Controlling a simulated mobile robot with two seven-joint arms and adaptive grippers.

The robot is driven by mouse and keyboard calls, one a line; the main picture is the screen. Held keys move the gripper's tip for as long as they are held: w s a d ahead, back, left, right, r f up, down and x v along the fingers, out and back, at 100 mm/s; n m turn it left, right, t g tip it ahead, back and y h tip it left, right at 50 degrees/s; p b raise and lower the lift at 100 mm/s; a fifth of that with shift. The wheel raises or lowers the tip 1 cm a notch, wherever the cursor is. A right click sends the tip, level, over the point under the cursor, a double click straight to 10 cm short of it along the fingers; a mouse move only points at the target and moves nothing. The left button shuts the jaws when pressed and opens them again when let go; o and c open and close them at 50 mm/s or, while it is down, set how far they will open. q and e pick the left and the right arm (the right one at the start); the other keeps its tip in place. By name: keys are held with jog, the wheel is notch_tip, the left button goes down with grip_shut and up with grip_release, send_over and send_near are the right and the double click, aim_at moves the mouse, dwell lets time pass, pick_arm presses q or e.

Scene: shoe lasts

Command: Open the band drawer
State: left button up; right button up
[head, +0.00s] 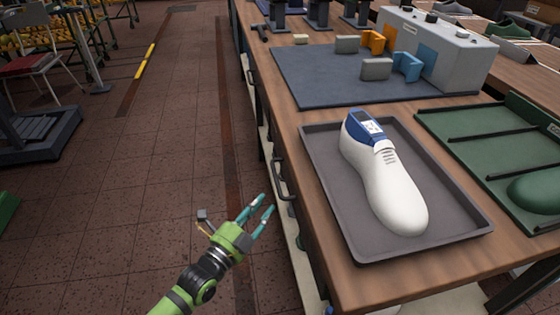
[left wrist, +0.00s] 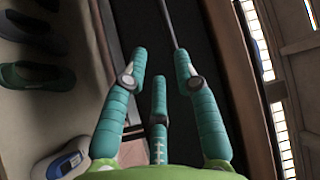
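The workbench (head: 268,100) has dark bar handles on its left side. The nearer handle (head: 282,182) is beside the grey tray, and a farther handle (head: 250,78) is up the same side. No label shows which drawer is the band drawer, and no drawer visibly stands out. My left gripper (head: 266,209) is open and empty in the aisle, apart from the nearer handle, to its lower left. In the left wrist view its teal fingers (left wrist: 158,75) are spread with nothing between them, before a dark surface with a thin rod (left wrist: 170,22). My right gripper is out of view.
A grey tray (head: 460,226) on the bench holds a white shoe last (head: 388,190) with a blue top. Behind it are a blue mat (head: 320,82) and a grey machine (head: 455,62). A green tray (head: 458,125) is at right. The aisle floor (head: 165,150) is clear.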

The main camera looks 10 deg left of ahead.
pick_arm(q)
jog(key=x, duration=0.7)
jog(key=shift+w+a+r+m, duration=0.3)
jog(key=shift+w+r, duration=0.1)
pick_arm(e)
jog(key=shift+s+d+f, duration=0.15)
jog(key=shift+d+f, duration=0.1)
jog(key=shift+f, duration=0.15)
pick_arm(q)
grip_shut()
